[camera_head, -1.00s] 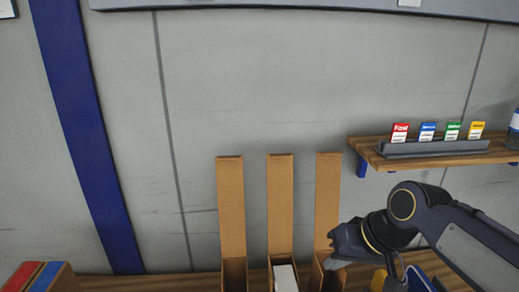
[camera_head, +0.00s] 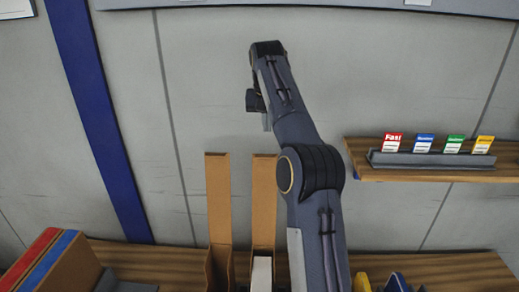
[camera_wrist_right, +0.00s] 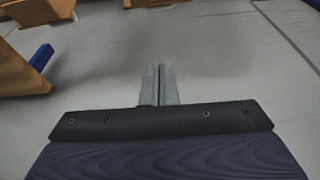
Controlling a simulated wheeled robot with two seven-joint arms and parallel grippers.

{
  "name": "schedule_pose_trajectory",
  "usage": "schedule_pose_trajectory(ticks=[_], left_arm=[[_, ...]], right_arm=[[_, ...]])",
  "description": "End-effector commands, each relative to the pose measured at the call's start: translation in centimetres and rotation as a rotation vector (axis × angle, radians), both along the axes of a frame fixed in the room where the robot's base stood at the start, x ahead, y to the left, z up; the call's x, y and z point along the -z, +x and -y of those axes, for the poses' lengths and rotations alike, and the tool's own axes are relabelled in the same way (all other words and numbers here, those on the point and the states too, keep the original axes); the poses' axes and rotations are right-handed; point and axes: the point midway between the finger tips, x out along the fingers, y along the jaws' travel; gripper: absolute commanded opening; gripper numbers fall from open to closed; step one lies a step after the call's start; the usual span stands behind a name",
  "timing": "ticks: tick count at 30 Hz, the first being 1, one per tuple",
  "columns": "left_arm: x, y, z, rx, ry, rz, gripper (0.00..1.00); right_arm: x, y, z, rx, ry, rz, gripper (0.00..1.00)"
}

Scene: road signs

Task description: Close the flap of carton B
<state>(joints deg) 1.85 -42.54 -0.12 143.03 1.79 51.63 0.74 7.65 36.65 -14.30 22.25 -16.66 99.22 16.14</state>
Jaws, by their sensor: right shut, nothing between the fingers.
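Two open-topped brown cartons show in the head view, with tall flaps standing upright behind them. They are the left carton (camera_head: 219,272) with its flap (camera_head: 218,198) and the middle one with its flap (camera_head: 263,200). A white item (camera_head: 262,273) stands in the middle carton. The third carton at the right is hidden behind my right arm. No letters are readable on the cartons, so I cannot tell which is B. My right gripper (camera_head: 266,122) is shut and empty, raised above the flaps; its closed fingers (camera_wrist_right: 158,85) show in the wrist view. My left gripper is out of view.
A wooden shelf (camera_head: 440,174) at the right holds a grey rack (camera_head: 430,160) with several coloured cards. A box with red and blue stripes (camera_head: 48,262) stands at the lower left. The grey wall behind the flaps is bare.

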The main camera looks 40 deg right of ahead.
Motion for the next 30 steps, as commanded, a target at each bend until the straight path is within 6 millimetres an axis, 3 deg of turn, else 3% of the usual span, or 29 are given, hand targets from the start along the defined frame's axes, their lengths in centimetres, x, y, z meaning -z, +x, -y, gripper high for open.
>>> schedule_pose_trajectory(ticks=[5,17,24,30], left_arm=[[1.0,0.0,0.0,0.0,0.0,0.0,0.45],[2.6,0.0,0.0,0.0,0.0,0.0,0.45],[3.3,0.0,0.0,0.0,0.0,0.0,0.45],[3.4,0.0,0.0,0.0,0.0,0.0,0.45]], right_arm=[[2.2,0.4,0.4,0.002,-0.001,-0.002,0.0],[9.9,2.0,1.9,-0.001,0.0,-0.001,0.0],[9.3,-0.2,-0.2,-0.002,0.0,0.003,0.0],[9.2,-0.8,-0.8,-0.002,0.0,0.003,0.0]])
